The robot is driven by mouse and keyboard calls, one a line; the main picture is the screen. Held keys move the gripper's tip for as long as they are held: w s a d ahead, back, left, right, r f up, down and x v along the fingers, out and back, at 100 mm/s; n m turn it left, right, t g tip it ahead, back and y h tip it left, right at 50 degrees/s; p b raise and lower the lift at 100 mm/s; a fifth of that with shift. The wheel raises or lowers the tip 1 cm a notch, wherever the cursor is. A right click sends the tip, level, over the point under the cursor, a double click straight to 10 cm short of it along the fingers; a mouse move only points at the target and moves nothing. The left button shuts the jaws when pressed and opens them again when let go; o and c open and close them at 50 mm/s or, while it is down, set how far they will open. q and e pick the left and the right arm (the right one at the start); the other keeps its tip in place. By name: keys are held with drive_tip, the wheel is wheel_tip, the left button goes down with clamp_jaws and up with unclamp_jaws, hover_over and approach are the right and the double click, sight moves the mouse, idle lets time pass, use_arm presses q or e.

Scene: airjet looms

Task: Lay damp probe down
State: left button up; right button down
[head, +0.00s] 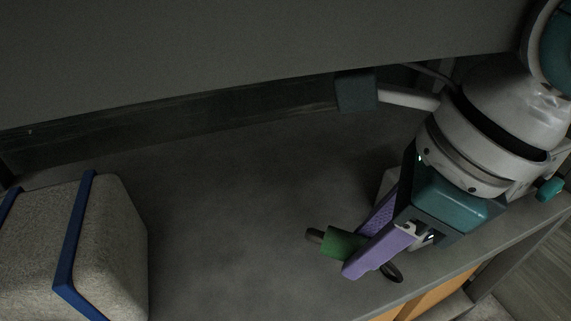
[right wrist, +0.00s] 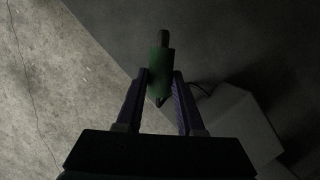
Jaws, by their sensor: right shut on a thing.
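The damp probe (head: 343,244), a green cylinder with dark ends, is held between the purple fingers of my right gripper (head: 364,242). In the right wrist view the green probe (right wrist: 160,62) sits between the fingertips of my right gripper (right wrist: 161,80), its dark tip pointing away. A dark loop, perhaps a cable, shows beside the fingers. The probe is over the grey worktop (head: 220,210), near its front edge. I cannot tell whether it touches the top. My left gripper is out of view.
A grey woven block with blue straps (head: 110,250) stands at the left. A pale box (right wrist: 235,125) sits on the top beside my right gripper, mostly hidden in the head view. A dark block (head: 355,92) is at the back. The middle top is clear.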

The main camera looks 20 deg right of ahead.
sight(342, 256)
drive_tip(key=shift+w+a, duration=0.75)
wheel_tip(342, 256, down, 4)
drive_tip(key=b, duration=0.2)
drive_tip(key=shift+r+b, duration=0.1)
drive_tip(key=shift+b, duration=0.3)
drive_tip(key=shift+r, duration=0.1)
drive_tip(key=c, duration=1)
unclamp_jaws()
drive_tip(key=o, duration=0.5)
